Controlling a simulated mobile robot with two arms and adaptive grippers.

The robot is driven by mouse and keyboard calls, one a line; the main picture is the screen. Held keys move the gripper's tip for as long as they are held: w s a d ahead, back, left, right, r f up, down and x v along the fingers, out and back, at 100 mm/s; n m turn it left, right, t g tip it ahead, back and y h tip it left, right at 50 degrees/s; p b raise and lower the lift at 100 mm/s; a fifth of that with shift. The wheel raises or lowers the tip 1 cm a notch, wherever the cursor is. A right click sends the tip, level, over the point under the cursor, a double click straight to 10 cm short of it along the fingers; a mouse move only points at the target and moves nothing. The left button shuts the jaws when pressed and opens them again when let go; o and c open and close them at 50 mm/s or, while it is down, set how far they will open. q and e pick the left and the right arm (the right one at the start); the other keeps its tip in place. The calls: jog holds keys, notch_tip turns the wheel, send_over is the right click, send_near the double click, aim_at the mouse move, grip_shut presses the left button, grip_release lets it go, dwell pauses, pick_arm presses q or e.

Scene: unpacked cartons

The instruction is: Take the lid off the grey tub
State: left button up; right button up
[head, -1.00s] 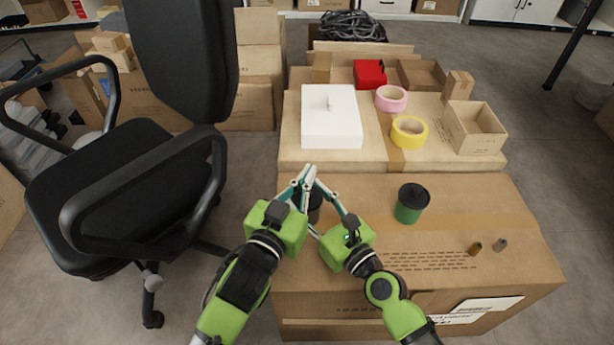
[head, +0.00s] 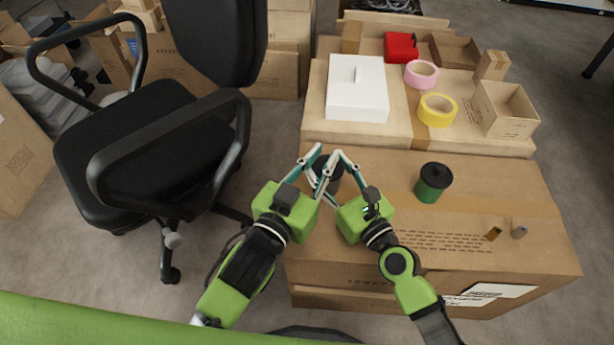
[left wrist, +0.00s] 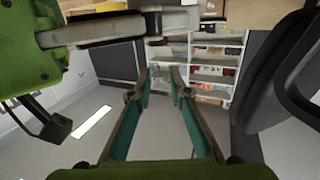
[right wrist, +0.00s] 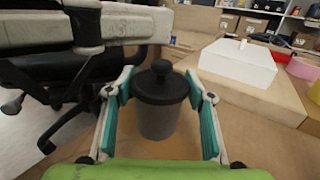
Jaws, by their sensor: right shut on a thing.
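The grey tub (right wrist: 158,122) stands upright on the near carton. Its black lid (right wrist: 160,84) has a round knob and sits on top. In the head view the tub's dark lid (head: 328,166) is partly hidden by my fingers. My right gripper (right wrist: 160,82) has its fingertips against both sides of the lid, with the tub's body showing below. My left gripper (head: 314,166) is close beside the tub, its fingers overlapping the right ones in the head view. In the left wrist view its fingers (left wrist: 160,78) are apart with nothing between them.
A green tub with a black lid (head: 433,184) stands to the right on the same carton (head: 480,210), with two small pieces (head: 494,233) near its right side. A white box (head: 357,95) and tape rolls (head: 437,110) sit behind. An office chair (head: 130,140) is at left.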

pick_arm(q)
jog(key=v, duration=0.8)
pick_arm(e)
jog(key=shift+r, duration=0.1)
jog(key=o, duration=1.7)
